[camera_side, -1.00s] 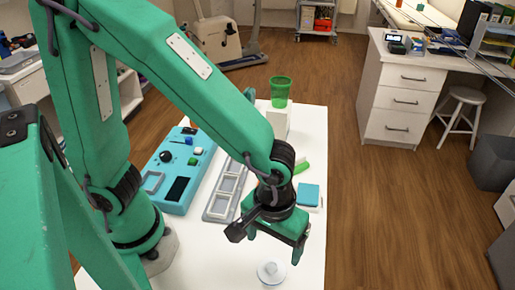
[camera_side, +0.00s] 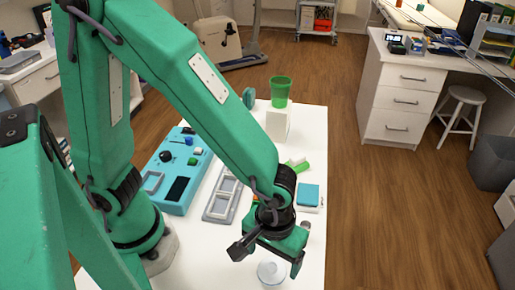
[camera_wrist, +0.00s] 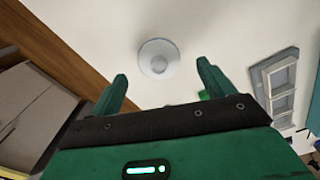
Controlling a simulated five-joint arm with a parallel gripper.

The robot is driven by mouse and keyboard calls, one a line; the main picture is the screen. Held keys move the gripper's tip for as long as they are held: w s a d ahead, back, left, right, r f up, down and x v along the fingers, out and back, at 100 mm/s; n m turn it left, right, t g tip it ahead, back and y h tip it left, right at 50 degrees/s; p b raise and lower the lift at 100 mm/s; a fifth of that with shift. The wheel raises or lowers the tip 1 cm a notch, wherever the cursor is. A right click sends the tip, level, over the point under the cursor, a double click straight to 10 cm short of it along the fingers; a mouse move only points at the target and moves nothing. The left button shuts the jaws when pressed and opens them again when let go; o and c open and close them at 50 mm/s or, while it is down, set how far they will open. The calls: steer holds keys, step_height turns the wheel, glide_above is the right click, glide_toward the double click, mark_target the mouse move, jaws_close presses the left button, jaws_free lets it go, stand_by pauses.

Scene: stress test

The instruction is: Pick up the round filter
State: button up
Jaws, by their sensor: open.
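In the wrist view the round filter (camera_wrist: 158,59) lies beyond and between the fingertips. My gripper (camera_side: 276,262) is just above and behind it in the side view, pointing down. In the wrist view my gripper (camera_wrist: 162,72) shows two green fingers spread apart with nothing between them. It does not touch the filter.
A grey tray with square frames (camera_side: 222,199) and a blue control panel (camera_side: 178,168) lie left of my gripper. A blue square block (camera_side: 309,193) is at the right edge. The table around the filter is clear.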

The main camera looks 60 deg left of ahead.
mark_target(273, 264)
steer(key=shift+f, duration=0.15)
steer(key=shift+w+f, duration=0.1)
steer(key=shift+f, duration=2.3)
steer(key=c, duration=1.1)
steer(key=shift+o, duration=0.2)
steer(key=shift+r, duration=0.1)
steer(key=shift+r, duration=4.9)
